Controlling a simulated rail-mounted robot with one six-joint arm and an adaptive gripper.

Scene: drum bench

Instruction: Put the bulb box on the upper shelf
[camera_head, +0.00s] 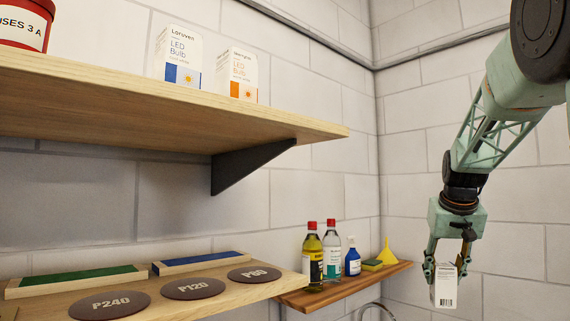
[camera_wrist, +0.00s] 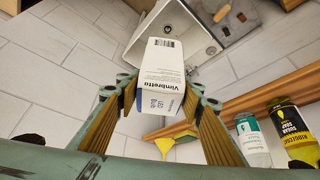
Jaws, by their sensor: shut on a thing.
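The held bulb box (camera_head: 445,288) is white with a barcode and hangs in my gripper (camera_head: 446,268) at the right of the head view. In the wrist view the bulb box (camera_wrist: 162,75) shows the word "Vimbretta" and a blue patch, between the fingers of my gripper (camera_wrist: 160,95). My gripper is shut on it. The upper shelf (camera_head: 170,105) is a wooden board on the left, higher than my gripper and well apart from it. Two LED bulb boxes stand on it, one with blue (camera_head: 180,55) and one with orange (camera_head: 237,74).
A red tub (camera_head: 25,22) stands at the upper shelf's left end. A dark bracket (camera_head: 245,165) is under the shelf. The lower shelf (camera_head: 150,309) holds sanding discs and blocks. A small shelf (camera_head: 345,288) carries bottles, a sponge and a yellow funnel (camera_head: 387,252). A sink (camera_wrist: 200,40) shows below.

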